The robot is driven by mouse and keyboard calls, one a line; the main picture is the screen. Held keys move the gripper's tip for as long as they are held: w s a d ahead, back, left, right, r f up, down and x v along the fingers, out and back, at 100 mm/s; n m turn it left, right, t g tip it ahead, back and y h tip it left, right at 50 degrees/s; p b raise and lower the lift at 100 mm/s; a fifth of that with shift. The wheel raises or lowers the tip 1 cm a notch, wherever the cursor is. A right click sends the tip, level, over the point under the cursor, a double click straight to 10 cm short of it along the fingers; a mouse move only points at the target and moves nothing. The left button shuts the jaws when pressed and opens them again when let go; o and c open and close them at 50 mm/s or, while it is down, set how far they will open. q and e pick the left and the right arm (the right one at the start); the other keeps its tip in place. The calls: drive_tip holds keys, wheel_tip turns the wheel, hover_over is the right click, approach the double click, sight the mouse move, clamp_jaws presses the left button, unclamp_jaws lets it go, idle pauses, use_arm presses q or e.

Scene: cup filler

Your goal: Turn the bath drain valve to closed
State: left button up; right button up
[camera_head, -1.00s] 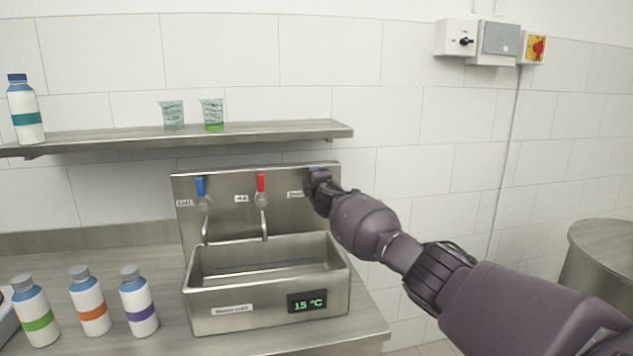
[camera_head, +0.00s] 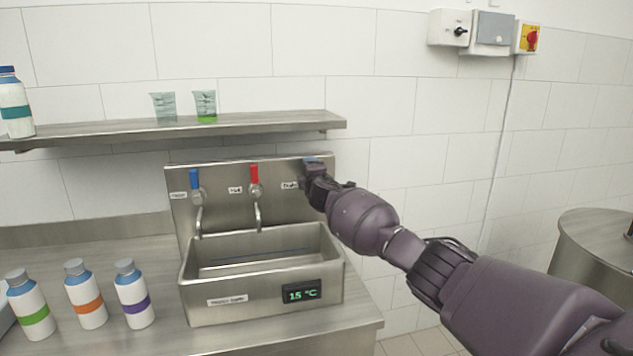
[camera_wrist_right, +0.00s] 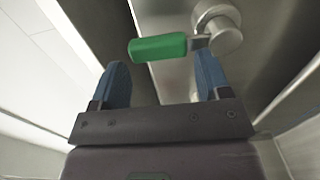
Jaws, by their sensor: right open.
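The bath drain valve has a green lever handle (camera_wrist_right: 158,48) and a round metal body (camera_wrist_right: 218,28) in the right wrist view. The handle lies crosswise in that picture, just beyond the fingertips. My right gripper (camera_wrist_right: 163,80) is open, with its blue fingers apart and nothing between them. In the head view my right gripper (camera_head: 312,172) is at the right end of the steel back panel (camera_head: 220,182) and hides the drain valve. The steel bath (camera_head: 262,252) stands below, with a display reading 15 °C (camera_head: 301,291). My left gripper is not in view.
A blue-handled tap (camera_head: 195,180) and a red-handled tap (camera_head: 254,176) are on the panel. A shelf (camera_head: 250,123) with two beakers runs above. Bottles (camera_head: 85,295) stand left of the bath. A drum (camera_head: 600,250) is at the right.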

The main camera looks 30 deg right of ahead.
drive_tip(key=v, duration=0.9)
drive_tip(key=shift+s+p, duration=0.2)
drive_tip(key=shift+p, duration=0.25)
